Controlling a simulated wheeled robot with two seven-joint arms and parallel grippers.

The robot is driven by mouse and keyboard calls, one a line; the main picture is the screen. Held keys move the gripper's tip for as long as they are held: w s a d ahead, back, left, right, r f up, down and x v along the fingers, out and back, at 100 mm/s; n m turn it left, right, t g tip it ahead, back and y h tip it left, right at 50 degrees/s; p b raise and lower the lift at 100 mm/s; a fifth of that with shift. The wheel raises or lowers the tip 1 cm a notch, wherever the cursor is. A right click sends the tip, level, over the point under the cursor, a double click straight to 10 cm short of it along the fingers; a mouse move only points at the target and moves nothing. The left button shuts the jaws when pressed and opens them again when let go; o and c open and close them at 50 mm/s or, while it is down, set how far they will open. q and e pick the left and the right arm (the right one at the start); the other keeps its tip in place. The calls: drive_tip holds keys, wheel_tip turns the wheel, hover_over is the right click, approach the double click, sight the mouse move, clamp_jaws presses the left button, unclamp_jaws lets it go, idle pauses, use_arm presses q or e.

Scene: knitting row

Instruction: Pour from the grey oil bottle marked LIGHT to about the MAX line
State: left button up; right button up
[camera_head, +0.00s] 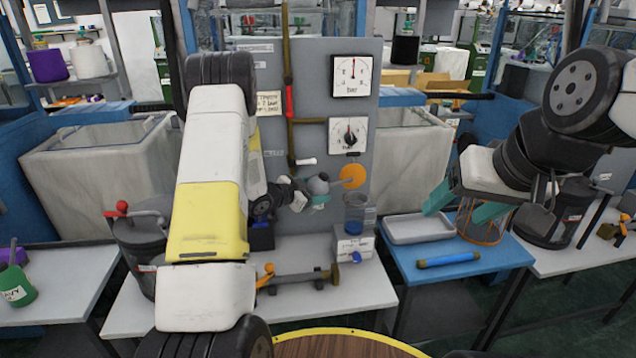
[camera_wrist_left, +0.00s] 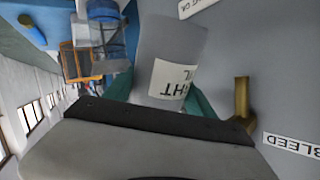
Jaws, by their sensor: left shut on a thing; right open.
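The grey bottle (camera_wrist_left: 172,45) has a white label, partly cut off, reading "…HT" and "…L" upside down in the left wrist view. My left gripper (camera_wrist_left: 160,98) is shut on it, teal fingers on both sides. In the head view the bottle (camera_head: 317,186) is small and partly hidden by my left gripper (camera_head: 303,197); its tilt is hard to tell. A clear cup (camera_head: 357,205) with blue at its bottom stands just right of and below the bottle, apart from it; it also shows in the left wrist view (camera_wrist_left: 108,38). No MAX line is legible. My right gripper (camera_head: 466,207) is open and empty.
A grey panel (camera_head: 300,60) with two gauges and an orange disc (camera_head: 352,176) stands behind the cup. A green bottle (camera_head: 18,287) labelled "…EAVY" is far left. A grey tray (camera_head: 418,229), a blue rod (camera_head: 448,260) and an orange wire basket (camera_head: 482,228) are on the right table.

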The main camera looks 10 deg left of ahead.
use_arm(q)
drive_tip(key=shift+w+d+r+m+g+y, duration=0.1)
drive_tip(key=shift+d+m+g+y, duration=0.4)
drive_tip(key=shift+d+m+y, duration=0.25)
drive_tip(key=shift+a, duration=0.4)
drive_tip(key=shift+d, duration=0.15)
drive_tip(key=shift+r+y, duration=0.25)
drive_tip(key=shift+r, duration=0.05)
drive_tip(key=shift+r, duration=0.15)
drive_tip(key=shift+r+m+y, duration=0.25)
drive_tip(key=shift+r+y, duration=0.1)
drive_tip(key=shift+y, duration=0.05)
